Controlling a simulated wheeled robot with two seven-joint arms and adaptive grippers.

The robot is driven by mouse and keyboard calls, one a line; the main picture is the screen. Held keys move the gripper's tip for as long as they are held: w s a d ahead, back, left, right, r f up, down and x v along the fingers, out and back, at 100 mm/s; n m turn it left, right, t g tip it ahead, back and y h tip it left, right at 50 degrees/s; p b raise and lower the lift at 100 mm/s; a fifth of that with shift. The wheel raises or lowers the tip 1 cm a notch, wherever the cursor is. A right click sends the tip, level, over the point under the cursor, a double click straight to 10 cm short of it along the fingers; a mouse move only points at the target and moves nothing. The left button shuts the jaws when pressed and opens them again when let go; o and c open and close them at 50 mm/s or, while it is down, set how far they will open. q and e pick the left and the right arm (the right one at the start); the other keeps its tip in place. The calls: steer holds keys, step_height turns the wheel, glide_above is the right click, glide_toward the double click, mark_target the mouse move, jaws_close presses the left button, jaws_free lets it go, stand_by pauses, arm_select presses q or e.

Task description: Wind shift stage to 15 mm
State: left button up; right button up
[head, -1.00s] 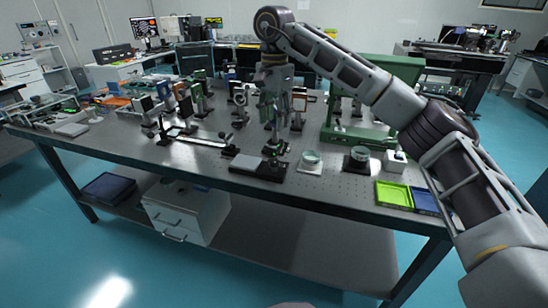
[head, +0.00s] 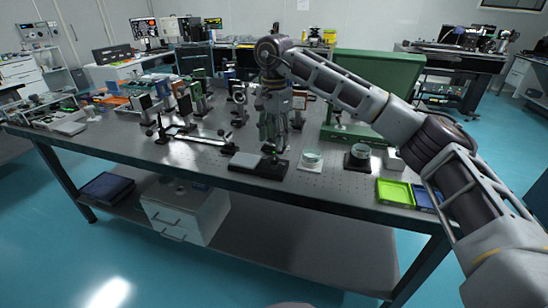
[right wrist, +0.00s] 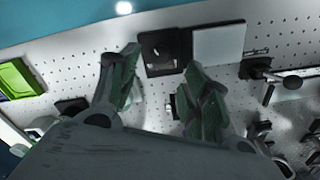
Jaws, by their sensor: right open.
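A low black stage (head: 274,172) with a light grey plate (head: 245,160) on its left stands near the table's front edge, in the middle of the head view. I take it for the shift stage; no scale reading can be made out. In the right wrist view, the black block (right wrist: 165,50) and pale plate (right wrist: 218,45) lie past my fingertips. My right gripper (head: 271,138) points down above and just behind the black part. In the right wrist view the gripper (right wrist: 158,82) has its green-padded fingers apart, with nothing between them held. My left gripper is not in view.
A rail with black ends (head: 205,139) lies to the left. Optics posts crowd behind.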

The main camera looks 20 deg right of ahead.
mark_target(274, 158)
step_height(274, 158, down, 6)
steer(key=shift+f+b, duration=0.15)
steer(key=shift+b, duration=0.4)
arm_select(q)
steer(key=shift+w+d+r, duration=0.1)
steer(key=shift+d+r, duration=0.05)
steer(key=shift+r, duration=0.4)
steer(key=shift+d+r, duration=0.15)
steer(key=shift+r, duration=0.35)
arm_select(e)
steer(key=shift+f, duration=0.4)
steer(key=shift+c, duration=0.4)
steer(key=c, duration=1)
